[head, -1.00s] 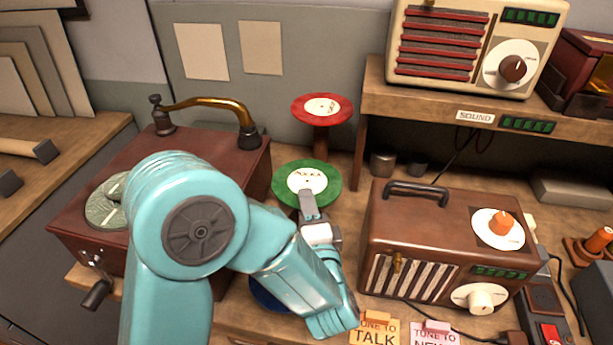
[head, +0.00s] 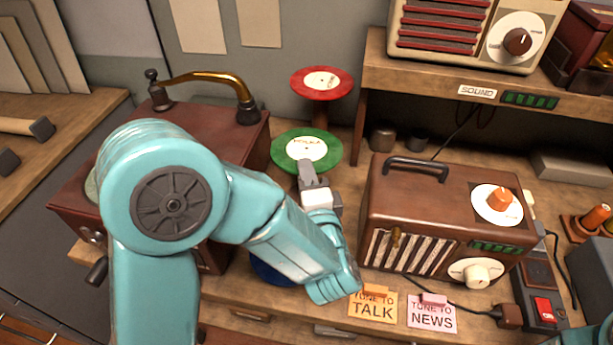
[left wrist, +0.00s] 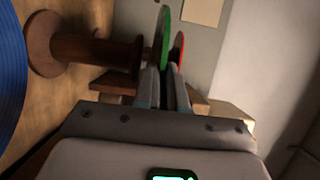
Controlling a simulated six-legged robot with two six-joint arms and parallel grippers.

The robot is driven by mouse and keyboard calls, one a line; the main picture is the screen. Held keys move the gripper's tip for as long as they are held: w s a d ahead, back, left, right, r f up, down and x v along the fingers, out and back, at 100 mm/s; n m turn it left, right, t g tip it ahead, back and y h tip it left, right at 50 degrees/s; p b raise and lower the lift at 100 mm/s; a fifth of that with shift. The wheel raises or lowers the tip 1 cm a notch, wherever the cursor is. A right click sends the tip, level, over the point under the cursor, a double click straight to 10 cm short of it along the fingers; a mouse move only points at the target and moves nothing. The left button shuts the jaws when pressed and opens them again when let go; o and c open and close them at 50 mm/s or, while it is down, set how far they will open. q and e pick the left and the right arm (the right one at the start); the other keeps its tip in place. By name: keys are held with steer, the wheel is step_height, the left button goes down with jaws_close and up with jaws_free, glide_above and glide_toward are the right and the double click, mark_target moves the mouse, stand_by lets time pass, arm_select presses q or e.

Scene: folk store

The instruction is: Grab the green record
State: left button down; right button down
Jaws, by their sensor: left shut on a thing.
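The green record (head: 285,152) has a white label and lies flat near the middle of the head view. My left gripper (head: 308,172) is shut on its near edge. In the left wrist view the green record (left wrist: 164,35) shows edge-on at the fingertips (left wrist: 166,70). A brown wooden stand (left wrist: 85,50) is beside it there, with what looks like a small gap between stand and record. My right gripper is not in view.
A red record (head: 322,83) rests on a stand behind. A blue record (head: 272,274) is low, partly hidden by my arm. A brown radio (head: 435,215) stands right, a gramophone box (head: 222,140) left. A shelf (head: 450,75) is behind right.

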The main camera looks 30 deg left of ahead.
arm_select(q)
step_height(320, 180, up, 18)
steer(key=p, duration=0.3)
steer(key=shift+f+p, duration=0.2)
steer(key=shift+p, duration=0.1)
